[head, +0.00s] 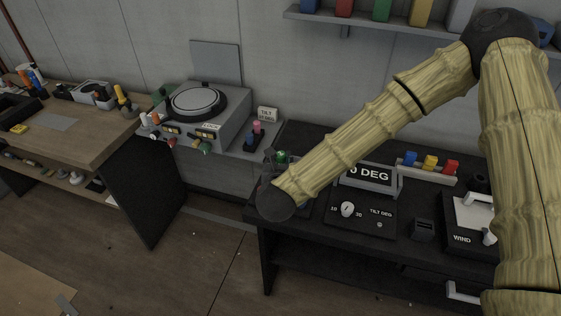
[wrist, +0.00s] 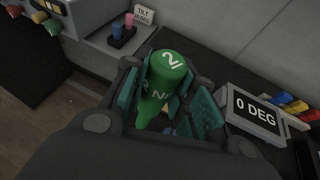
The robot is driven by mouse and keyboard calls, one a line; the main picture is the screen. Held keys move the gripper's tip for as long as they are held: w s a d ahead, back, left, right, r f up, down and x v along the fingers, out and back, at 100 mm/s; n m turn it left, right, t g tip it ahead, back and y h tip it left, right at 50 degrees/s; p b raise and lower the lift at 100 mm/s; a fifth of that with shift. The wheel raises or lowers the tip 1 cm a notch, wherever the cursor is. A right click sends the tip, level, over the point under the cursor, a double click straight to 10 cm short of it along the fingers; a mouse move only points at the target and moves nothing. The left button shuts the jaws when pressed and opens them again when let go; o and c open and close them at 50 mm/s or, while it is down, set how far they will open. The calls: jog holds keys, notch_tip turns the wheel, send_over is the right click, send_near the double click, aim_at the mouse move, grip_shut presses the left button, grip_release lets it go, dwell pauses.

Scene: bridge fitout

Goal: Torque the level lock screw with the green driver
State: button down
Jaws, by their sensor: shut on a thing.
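The green driver (wrist: 167,78) stands between the teal finger pads of my gripper (wrist: 166,108) in the wrist view. Its cap carries a white 2 and its tip is hidden. My gripper is shut on it. In the head view only the green top (head: 283,155) shows behind my forearm, over the left part of the dark bench. The tilt panel (head: 360,222) has a white knob and a small round fitting. I cannot tell which part is the level lock screw. A display (head: 369,174) reads 0 DEG, and also shows in the wrist view (wrist: 252,112).
A small sign (head: 267,114) reads TILT 10 DEG, behind a block with a pink and a blue driver (head: 254,136). A grey turntable unit (head: 205,105) stands left. Blue, yellow and red blocks (head: 430,163) sit behind the display. A WIND panel (head: 468,215) is at right.

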jog(key=shift+f+b, duration=2.05)
jog(key=shift+f, duration=0.6)
jog(key=shift+s+f+b, duration=0.1)
jog(key=shift+f+b, duration=0.35)
jog(key=shift+b, duration=0.45)
dwell(0.6)
jog(key=shift+r+b, duration=0.15)
jog(key=shift+b, duration=0.3)
dwell(1.8)
jog(key=shift+r, duration=0.1)
